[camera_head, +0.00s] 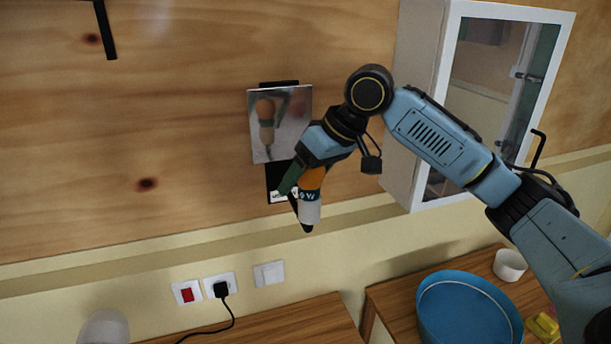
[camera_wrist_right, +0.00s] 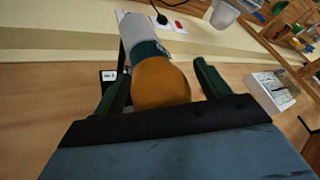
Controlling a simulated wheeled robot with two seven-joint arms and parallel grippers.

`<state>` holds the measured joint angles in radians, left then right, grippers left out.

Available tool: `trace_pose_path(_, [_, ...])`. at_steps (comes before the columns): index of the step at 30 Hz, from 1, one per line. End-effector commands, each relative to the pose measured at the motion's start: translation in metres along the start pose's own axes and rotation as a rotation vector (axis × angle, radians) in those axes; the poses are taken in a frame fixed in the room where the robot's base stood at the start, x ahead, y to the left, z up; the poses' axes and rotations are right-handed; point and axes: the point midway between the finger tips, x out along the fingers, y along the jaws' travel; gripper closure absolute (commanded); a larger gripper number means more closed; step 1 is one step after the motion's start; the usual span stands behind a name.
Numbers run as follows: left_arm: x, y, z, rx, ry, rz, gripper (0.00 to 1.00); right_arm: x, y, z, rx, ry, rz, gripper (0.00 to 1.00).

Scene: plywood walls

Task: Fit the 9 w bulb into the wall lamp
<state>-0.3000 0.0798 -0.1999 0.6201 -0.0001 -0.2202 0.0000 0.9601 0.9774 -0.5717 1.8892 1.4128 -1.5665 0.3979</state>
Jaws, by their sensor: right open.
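The bulb (camera_head: 311,181), with an orange globe and a teal band, hangs globe-up in front of the wall. Its marking looks like an upside-down "9 W". Below the band is a white cylinder (camera_head: 309,211) with a dark tip; I cannot tell whether this is bulb base or lampholder. The black wall lamp plate (camera_head: 275,181) with a white label is behind, partly hidden. My right gripper (camera_head: 298,184) is open around the globe. In the right wrist view the globe (camera_wrist_right: 161,82) lies between the spread fingers (camera_wrist_right: 165,88), with a gap on the right. My left gripper is not in view.
A picture-like or reflective panel (camera_head: 280,118) is on the wall just above. A glass-door cabinet (camera_head: 420,110) hangs at right. Sockets with a black plug (camera_head: 221,289) are below. A blue tub (camera_head: 465,310) and white cup (camera_head: 510,265) stand on the right table.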

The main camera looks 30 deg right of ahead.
Motion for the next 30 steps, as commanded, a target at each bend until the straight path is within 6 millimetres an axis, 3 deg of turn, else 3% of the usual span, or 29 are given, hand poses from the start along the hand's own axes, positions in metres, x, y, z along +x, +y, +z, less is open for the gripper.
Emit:
trace_pose_path(5, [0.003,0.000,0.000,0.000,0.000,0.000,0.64,-0.017,0.000,-0.001,0.000,0.005,0.001,0.25])
trace_pose_path(18, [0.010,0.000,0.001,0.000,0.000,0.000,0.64,-0.110,0.000,-0.001,-0.001,0.005,0.001,0.25])
trace_pose_path(24, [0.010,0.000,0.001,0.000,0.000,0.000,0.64,-0.131,0.000,0.000,0.000,0.003,0.000,0.25])
trace_pose_path(30, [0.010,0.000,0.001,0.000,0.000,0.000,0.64,-0.134,0.000,0.000,0.000,0.001,0.000,0.25])
